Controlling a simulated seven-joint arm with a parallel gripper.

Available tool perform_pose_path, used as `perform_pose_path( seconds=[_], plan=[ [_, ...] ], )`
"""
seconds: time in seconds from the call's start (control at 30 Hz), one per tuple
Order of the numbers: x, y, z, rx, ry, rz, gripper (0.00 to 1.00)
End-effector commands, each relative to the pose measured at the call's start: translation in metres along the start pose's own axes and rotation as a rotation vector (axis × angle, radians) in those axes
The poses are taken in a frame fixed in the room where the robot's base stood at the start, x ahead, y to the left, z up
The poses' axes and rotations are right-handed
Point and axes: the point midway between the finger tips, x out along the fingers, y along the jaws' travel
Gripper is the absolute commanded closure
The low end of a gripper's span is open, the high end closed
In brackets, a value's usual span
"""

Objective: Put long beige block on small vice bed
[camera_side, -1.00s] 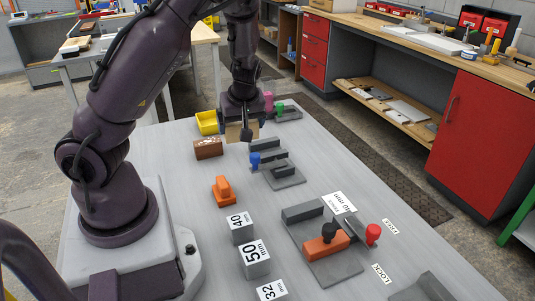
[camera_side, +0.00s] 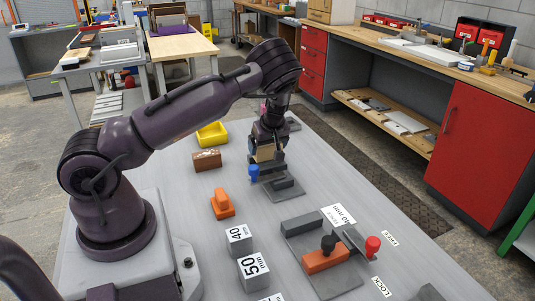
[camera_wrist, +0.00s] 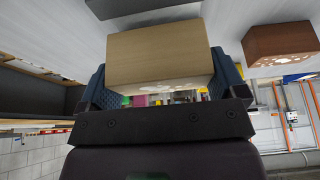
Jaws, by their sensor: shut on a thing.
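The beige block (camera_wrist: 158,58) is held between the two blue-grey fingers of my gripper (camera_wrist: 160,85) in the wrist view. In the side view, my gripper (camera_side: 266,152) is shut on the beige block (camera_side: 265,153), just above the back part of a grey vice. This vice bed (camera_side: 283,194) has a blue knob (camera_side: 254,172) at its left and a raised grey bar across it. The bed's front part is bare. I cannot tell from the side view whether the block touches the vice.
An orange piece (camera_side: 222,204) and numbered grey blocks (camera_side: 253,269) stand nearer. A larger vice (camera_side: 336,280) holds an orange block. Another vice is partly hidden behind my gripper.

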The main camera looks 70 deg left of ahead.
Motion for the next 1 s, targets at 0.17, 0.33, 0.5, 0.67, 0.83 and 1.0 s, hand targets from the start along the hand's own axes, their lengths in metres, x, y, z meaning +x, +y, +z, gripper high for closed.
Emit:
perform_pose_path(
  seconds=[0.17, 0.33, 0.5, 0.67, 0.83, 1.0],
  plan=[
    [0.024, 0.0, 0.009, 0.002, 0.0, -0.002, 0.35],
    [0.029, 0.001, 0.011, 0.001, 0.001, 0.0, 0.35],
    [0.029, 0.001, 0.011, 0.001, 0.001, 0.0, 0.35],
    [0.032, 0.001, 0.013, 0.001, 0.001, 0.0, 0.01],
    [0.032, 0.0, 0.013, 0.001, 0.001, 0.0, 0.0],
    [0.025, 0.001, 0.012, 0.001, 0.0, 0.001, 0.0]
  ],
)
